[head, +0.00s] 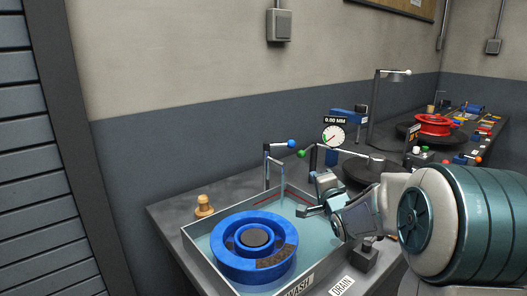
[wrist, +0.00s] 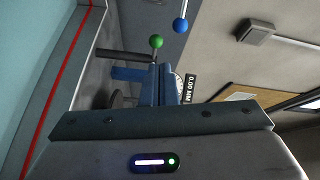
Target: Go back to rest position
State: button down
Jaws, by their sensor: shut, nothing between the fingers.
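My gripper (head: 305,211) is shut and empty in the head view. It hangs above the right part of the wash tray (head: 205,262), to the upper right of a blue wheel rim (head: 225,255), and is apart from the rim. The blue rim lies flat in the tray's water, with dark brown patches on its face. In the wrist view, a grey housing with a small lit strip fills the lower part.
Taps with a blue knob (head: 291,144) and a green knob (head: 301,153) rise behind the tray. A dial gauge (head: 334,136), a lamp (head: 393,72) and a red rim (head: 433,124) stand farther back. A wooden peg (head: 204,206) stands left.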

jog(key=s+a+n+g+p, duration=0.2)
jog(key=s+n+g+p, duration=0.2)
jog(key=s, duration=0.7)
jog(key=s+a+r+n+g+h+p, duration=0.1)
jog(key=s+n+g+p, duration=0.3)
jog(key=s, duration=0.8)
jog(key=s+a+r+n+g+p, duration=0.1)
jog(key=s+a+n+g+p, duration=0.2)
jog(key=s, duration=0.9)
jog(key=n+g+p, duration=0.1)
jog(key=n+g, duration=0.2)
jog(key=g, duration=0.1)
jog(key=shift+a+h, duration=0.35)
jog(key=shift+h, duration=0.05)
